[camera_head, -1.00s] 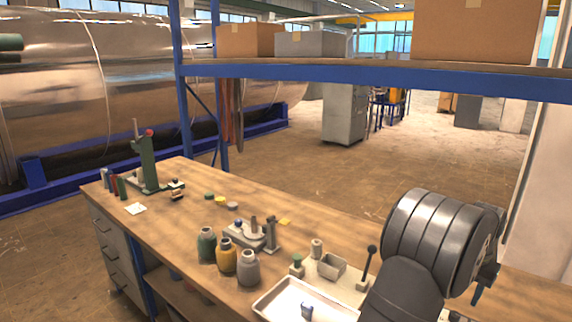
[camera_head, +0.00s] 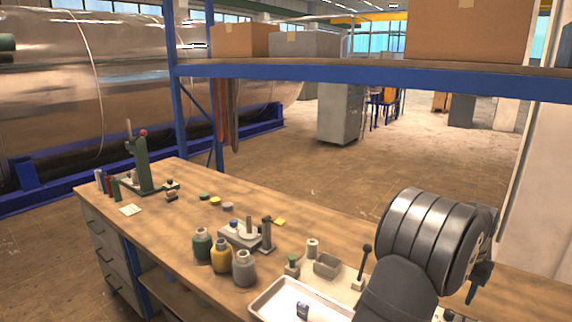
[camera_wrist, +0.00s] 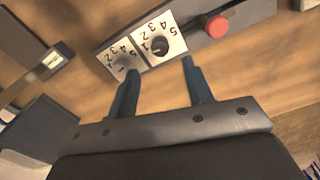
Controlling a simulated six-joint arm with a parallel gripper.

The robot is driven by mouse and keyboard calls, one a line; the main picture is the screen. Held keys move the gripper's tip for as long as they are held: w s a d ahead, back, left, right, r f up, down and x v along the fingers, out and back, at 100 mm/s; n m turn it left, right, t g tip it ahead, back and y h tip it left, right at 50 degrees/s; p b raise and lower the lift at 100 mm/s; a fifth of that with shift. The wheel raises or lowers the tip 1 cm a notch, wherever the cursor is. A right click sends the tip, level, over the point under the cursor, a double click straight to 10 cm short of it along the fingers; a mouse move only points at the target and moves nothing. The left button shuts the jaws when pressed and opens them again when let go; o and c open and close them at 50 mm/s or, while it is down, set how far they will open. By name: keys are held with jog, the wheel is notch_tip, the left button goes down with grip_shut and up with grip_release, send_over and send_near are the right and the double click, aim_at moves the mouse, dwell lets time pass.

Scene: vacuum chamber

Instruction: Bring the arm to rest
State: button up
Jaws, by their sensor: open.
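My gripper (camera_wrist: 158,72) shows in the wrist view with two blue fingers spread apart and nothing between them. Its fingertips point toward two white dial plates numbered in black, a left one (camera_wrist: 112,50) and a right one (camera_wrist: 172,38), each with a dark knob. Whether the fingertips touch them cannot be told. In the head view my arm is folded at the lower right, and a small dark blue part of the gripper (camera_head: 481,275) shows at its right side; the rest is hidden.
The wooden workbench (camera_head: 150,235) holds several jars (camera_head: 221,258), a green press (camera_head: 140,170), a white tray (camera_head: 262,305) and a black-knobbed lever (camera_head: 364,262). A blue shelf beam (camera_head: 330,73) crosses above. A red button (camera_wrist: 217,27) sits beside the dials. The bench's middle back is fairly clear.

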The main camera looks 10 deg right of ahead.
notch_tip(320, 180, down, 7)
jog(key=shift+f, duration=0.1)
jog(key=shift+f+m, duration=0.1)
jog(key=shift+m, duration=0.2)
jog(key=m, duration=0.7)
jog(key=shift+m, duration=0.4)
notch_tip(320, 180, up, 10)
jog(key=shift+f, duration=0.1)
